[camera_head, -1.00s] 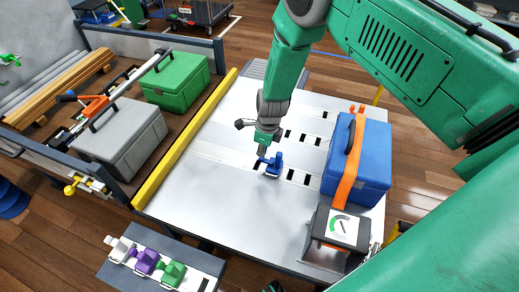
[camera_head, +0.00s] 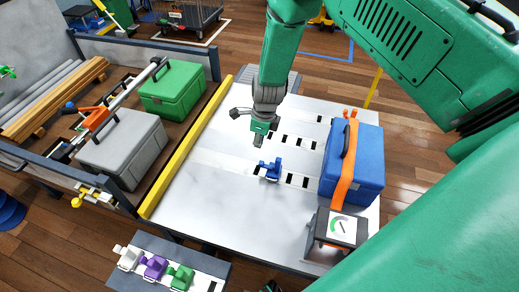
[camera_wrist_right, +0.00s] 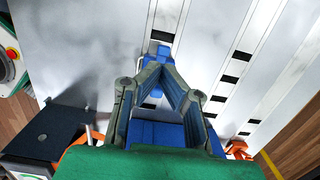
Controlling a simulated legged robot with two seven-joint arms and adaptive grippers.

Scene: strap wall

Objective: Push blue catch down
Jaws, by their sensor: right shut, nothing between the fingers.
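The blue catch (camera_head: 271,170) sits on a slotted strip of the white-grey table top, left of the blue case. Its small lever stands up on its right side. My right gripper (camera_head: 259,138) is shut and empty, pointing down, above and slightly behind the catch with a gap between them. In the right wrist view the closed fingertips (camera_wrist_right: 167,64) show close to a blue part of the catch (camera_wrist_right: 161,36); the fingers hide some of it. My left gripper is not in view.
A blue case (camera_head: 370,160) with an orange strap (camera_head: 345,185) and a gauge box (camera_head: 338,228) stand right of the catch. A yellow rail (camera_head: 185,150) edges the table at left. White, purple and green catches (camera_head: 155,267) sit on a front strip. The table left of the catch is clear.

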